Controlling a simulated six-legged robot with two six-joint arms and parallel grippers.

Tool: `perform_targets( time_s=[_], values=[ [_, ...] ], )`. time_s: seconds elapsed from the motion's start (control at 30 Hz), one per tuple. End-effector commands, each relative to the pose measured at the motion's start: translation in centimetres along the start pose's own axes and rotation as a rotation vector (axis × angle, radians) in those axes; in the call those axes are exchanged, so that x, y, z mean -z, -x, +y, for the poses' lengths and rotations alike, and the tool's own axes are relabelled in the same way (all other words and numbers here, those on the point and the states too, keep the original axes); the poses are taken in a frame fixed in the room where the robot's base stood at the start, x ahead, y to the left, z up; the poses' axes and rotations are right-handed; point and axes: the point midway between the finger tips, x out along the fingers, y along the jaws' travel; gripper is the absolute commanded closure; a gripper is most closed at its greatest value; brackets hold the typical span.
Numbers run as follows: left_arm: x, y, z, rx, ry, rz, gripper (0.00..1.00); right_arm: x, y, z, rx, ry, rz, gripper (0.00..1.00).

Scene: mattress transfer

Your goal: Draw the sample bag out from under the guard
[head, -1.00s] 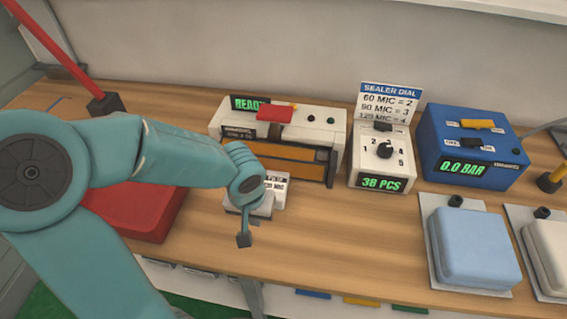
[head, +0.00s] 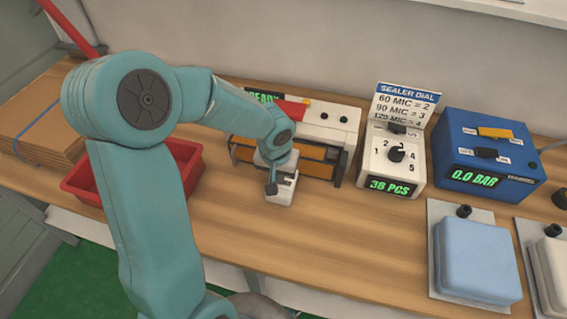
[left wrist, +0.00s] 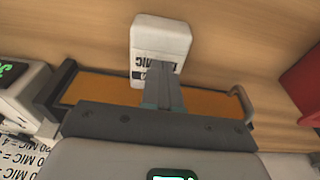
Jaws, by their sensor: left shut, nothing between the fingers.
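The sealer (head: 330,125) stands on the bench with a READY display and a red part on top. Its amber guard (head: 312,160) in a dark frame runs along its front; it also shows in the left wrist view (left wrist: 215,112). A white block with a label ending in MIC, seemingly the sample bag (head: 284,190), is at the guard's front; it also shows in the left wrist view (left wrist: 160,38). My left gripper (head: 271,189) is shut and empty, right at this block. In the left wrist view its fingers (left wrist: 163,92) overlap the label; contact is unclear.
A red tray (head: 75,186) and a cardboard stack (head: 40,120) lie to the left. A dial box (head: 396,165) and a blue pressure box (head: 488,150) stand right of the sealer. Two padded plates (head: 478,258) (head: 552,262) lie front right. The bench between tray and plates is mostly clear.

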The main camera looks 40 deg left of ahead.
Motion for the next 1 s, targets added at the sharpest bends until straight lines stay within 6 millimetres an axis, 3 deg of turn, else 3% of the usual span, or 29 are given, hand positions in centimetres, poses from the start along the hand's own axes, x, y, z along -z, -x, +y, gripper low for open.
perform_targets(
  time_s=[0.17, 0.23, 0.3, 1.0],
  values=[
    [3.4, -0.4, 0.1, 0.001, 0.001, -0.002, 1.00, 0.0, 1.5, -0.5, 0.000, 0.000, 0.000, 0.57],
    [3.2, -1.2, 0.1, 0.001, -0.002, -0.006, 1.00, 0.0, 2.0, -0.7, 0.000, 0.000, 0.000, 0.57],
    [3.1, -2.3, 0.2, 0.000, 0.000, 0.000, 1.00, 0.0, 0.5, -0.2, 0.000, 0.000, 0.001, 0.57],
    [2.6, -2.7, 0.2, 0.002, -0.001, -0.014, 1.00, 0.0, -0.1, 0.0, 0.000, 0.000, 0.000, 0.57]
  ],
)
